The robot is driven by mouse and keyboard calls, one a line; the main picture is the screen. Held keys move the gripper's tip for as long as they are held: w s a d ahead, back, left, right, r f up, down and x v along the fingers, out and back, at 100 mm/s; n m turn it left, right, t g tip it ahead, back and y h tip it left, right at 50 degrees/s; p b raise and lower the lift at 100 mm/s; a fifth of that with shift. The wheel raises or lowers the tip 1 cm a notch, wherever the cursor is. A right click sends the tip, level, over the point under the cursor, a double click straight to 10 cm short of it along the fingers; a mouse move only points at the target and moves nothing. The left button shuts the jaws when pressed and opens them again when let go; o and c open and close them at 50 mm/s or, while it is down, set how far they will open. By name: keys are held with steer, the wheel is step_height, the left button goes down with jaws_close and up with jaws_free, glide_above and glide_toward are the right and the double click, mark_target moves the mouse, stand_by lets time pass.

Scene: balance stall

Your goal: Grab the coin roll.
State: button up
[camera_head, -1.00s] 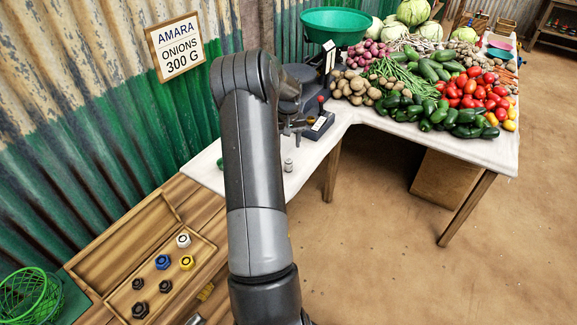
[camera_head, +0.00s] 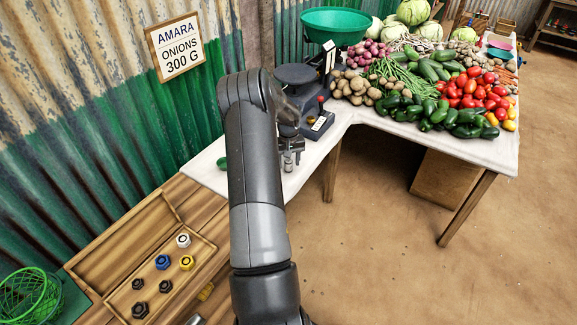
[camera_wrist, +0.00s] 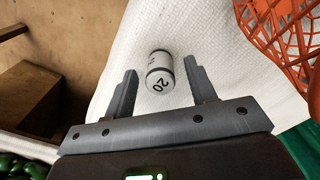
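A small grey-white cylinder marked 20, which looks like the coin roll (camera_wrist: 159,72), stands on the white tablecloth (camera_wrist: 213,28). It also shows in the head view, partly under my gripper, as a small grey shape (camera_head: 288,166). My gripper (camera_wrist: 161,66) is open. In the wrist view the roll appears between the two fingers, with a gap on each side. I cannot tell exactly how far the fingertips are above the cloth. In the head view my gripper (camera_head: 291,150) points down just over the roll, and my arm hides part of the table.
An orange basket (camera_wrist: 285,42) stands near the roll. A dark scale (camera_head: 297,75) with a green pan (camera_head: 335,24) is behind my gripper. Vegetables fill the far table. An open wooden box (camera_head: 205,248) with several coloured weights is at the lower left.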

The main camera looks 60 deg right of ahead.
jaws_close()
stand_by(0.3)
steer(key=shift+r, duration=0.1)
